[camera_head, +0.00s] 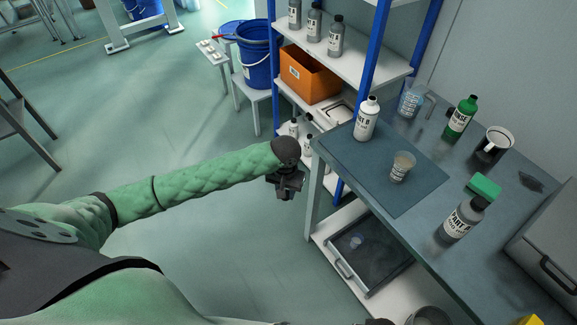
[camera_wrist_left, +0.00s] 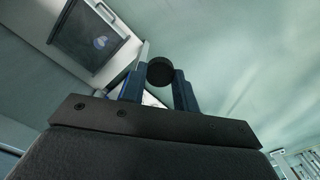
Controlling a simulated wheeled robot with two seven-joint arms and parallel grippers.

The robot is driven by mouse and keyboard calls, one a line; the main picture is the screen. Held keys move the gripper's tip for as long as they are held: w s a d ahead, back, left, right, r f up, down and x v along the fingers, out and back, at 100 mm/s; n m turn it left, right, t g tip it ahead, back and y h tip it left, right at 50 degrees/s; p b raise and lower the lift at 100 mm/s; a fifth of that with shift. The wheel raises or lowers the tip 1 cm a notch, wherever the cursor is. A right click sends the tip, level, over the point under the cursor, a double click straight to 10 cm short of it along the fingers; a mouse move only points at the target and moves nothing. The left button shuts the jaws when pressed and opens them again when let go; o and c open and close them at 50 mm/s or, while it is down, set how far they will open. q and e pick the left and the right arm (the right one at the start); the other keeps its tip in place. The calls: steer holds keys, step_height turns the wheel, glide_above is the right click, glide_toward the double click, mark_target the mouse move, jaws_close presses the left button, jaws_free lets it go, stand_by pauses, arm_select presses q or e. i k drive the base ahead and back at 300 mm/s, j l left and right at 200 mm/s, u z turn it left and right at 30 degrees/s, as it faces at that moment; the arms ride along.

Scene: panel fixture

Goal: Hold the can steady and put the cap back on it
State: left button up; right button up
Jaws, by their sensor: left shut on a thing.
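My left gripper (camera_wrist_left: 159,88) is shut on a round black cap (camera_wrist_left: 160,71), held between its fingertips in the left wrist view. In the head view the left gripper (camera_head: 288,190) hangs just left of the workbench, apart from it; the cap cannot be made out there. A white container labelled PART B (camera_head: 366,120) stands upright near the bench's left back corner; it may be the can, and its top is too small to judge. A grey PART A bottle (camera_head: 461,220) with a dark cap is at the bench's front right. My right gripper is not clearly in view.
A clear cup (camera_head: 402,167) stands on the dark mat (camera_head: 395,197). A green block (camera_head: 483,187) lies at right.

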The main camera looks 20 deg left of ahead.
mark_target(369, 111)
steer(key=i+j, duration=0.1)
steer(key=j, duration=0.4)
steer(key=i+j, duration=0.1)
steer(key=j, duration=0.4)
steer(key=i+j, duration=0.1)
steer(key=j, duration=0.45)
steer(key=i+j, duration=0.1)
steer(key=j, duration=0.9)
steer(key=i+j, duration=0.15)
steer(key=j, duration=0.35)
steer(key=i+j, duration=0.1)
steer(key=j, duration=0.45)
steer(key=z, duration=1.8)
steer(key=j, duration=0.05)
